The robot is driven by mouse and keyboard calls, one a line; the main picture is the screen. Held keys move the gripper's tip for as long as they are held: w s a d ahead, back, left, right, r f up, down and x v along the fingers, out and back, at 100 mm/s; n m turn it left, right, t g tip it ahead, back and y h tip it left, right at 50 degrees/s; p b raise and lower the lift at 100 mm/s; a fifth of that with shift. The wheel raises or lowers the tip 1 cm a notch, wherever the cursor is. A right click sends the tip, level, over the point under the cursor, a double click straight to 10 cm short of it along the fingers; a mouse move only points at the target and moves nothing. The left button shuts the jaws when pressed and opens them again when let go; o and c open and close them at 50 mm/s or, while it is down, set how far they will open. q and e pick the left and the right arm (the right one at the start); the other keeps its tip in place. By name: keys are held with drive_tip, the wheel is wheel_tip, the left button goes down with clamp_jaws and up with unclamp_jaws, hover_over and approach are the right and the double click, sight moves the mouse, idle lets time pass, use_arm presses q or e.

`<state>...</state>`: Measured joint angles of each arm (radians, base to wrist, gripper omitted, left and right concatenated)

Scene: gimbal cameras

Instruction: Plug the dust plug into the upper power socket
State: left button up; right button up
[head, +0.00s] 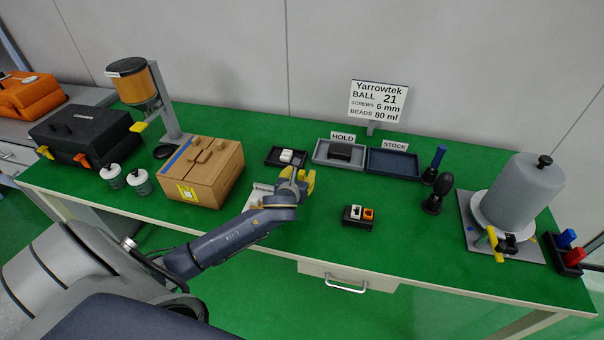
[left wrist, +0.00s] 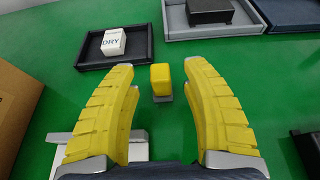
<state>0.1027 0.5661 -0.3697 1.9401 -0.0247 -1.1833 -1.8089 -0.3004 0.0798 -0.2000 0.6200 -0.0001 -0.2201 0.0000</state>
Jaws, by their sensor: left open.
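My left gripper (head: 299,177) is open above the table's front middle, just before the left tray. In the left wrist view its yellow fingers (left wrist: 160,75) are spread, with green tabletop between them. A yellow block with a grey lower edge shows between them; I cannot tell whether it is a third finger or a separate thing. A small black holder (head: 350,221) with a white and an orange block stands right of the gripper. I cannot make out for sure which things are the dust plug and the upper power socket. My right gripper is not in view.
A black tray (left wrist: 84,61) holds a white block marked DRY (left wrist: 114,42). The HOLD tray (head: 320,158) has a black block; the STOCK tray (head: 393,163) looks empty. A cardboard box (head: 205,172) stands left, a grey cylinder (head: 522,190) right. Open green tabletop lies before the STOCK tray.

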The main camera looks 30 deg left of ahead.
use_arm(q)
drive_tip(key=shift+x, duration=1.2)
drive_tip(key=shift+c, duration=0.4)
clamp_jaws()
